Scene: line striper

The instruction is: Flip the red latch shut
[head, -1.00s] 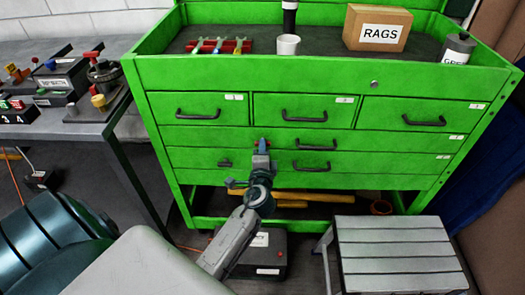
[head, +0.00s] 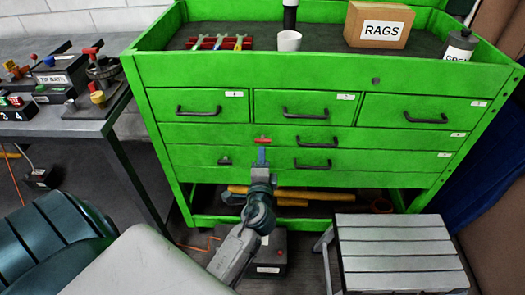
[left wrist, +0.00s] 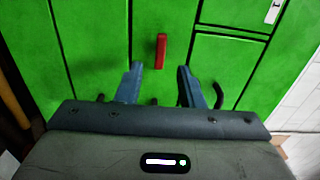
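The red latch (head: 263,140) is a small bar on the front of the green tool cabinet (head: 230,72), near the seam between two drawers. It lies level, along the drawer gaps. In the left wrist view the latch (left wrist: 161,51) stands just beyond the fingertips, lined up with the space between them, and nothing covers it. My left gripper (head: 261,158) is just below the latch in the head view, with its blue fingers apart. The left wrist view shows the gripper (left wrist: 157,82) open and empty. I see no contact with the latch. My right gripper is not in view.
Black drawer handles (head: 317,144) stick out near the latch. A grey step stool (head: 397,255) stands at the lower right, and a dark case (head: 268,252) lies on the floor. A workbench (head: 75,125) with devices is at the left.

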